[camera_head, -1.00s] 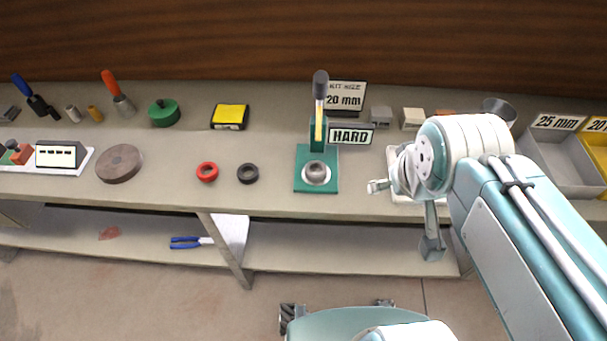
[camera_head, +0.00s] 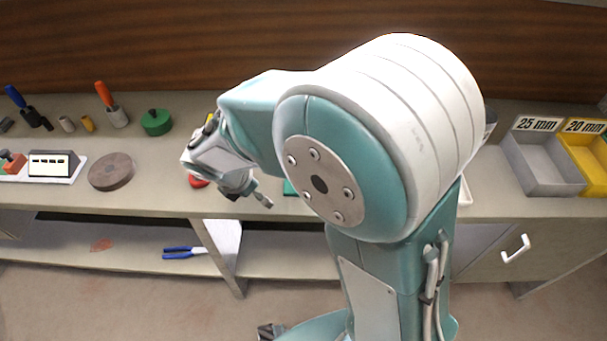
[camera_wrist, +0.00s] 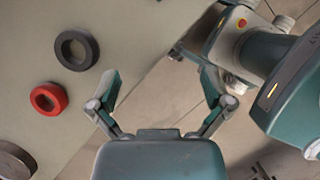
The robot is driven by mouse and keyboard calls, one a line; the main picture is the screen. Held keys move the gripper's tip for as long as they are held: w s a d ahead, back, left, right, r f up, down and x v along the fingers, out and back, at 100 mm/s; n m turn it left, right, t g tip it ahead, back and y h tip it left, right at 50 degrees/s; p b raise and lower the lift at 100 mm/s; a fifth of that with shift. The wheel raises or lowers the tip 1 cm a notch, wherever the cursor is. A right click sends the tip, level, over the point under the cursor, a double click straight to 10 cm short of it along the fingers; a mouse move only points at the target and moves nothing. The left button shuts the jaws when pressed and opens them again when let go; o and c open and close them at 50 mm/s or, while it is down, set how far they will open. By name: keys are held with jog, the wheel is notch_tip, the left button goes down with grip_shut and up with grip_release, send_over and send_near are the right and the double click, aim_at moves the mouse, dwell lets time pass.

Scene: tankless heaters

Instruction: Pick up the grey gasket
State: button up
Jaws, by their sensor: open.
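The grey gasket (camera_wrist: 77,49) is a dark grey ring lying flat on the bench, at the upper left of the wrist view. In the head view it is hidden behind my arm. My gripper (camera_wrist: 161,82) is open and empty, with its fingers spread over the bench's front edge in the wrist view. The gasket lies to the left of the fingers, apart from them. In the head view my gripper (camera_head: 250,193) is partly visible near the front of the bench.
A red ring (camera_wrist: 48,98) lies beside the gasket. A brown disc (camera_head: 111,171) and a green lidded object (camera_head: 156,122) stand further left on the bench (camera_head: 140,205). Grey (camera_head: 545,170) and yellow (camera_head: 590,155) bins are at the right. Blue-handled pliers (camera_head: 184,253) lie on the lower shelf.

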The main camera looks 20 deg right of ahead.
jog(key=w+d, duration=0.1)
jog(key=d, duration=0.2)
jog(key=w+d, duration=0.2)
jog(key=d, duration=0.2)
jog(key=w+d, duration=0.2)
jog(key=d, duration=0.1)
jog(key=shift+d, duration=0.25)
jog(key=shift+w+d+f, duration=0.1)
jog(key=shift+w+d, duration=0.05)
jog(key=shift+x, duration=2.35)
jog(key=c, duration=1.1)
jog(key=shift+o, duration=0.2)
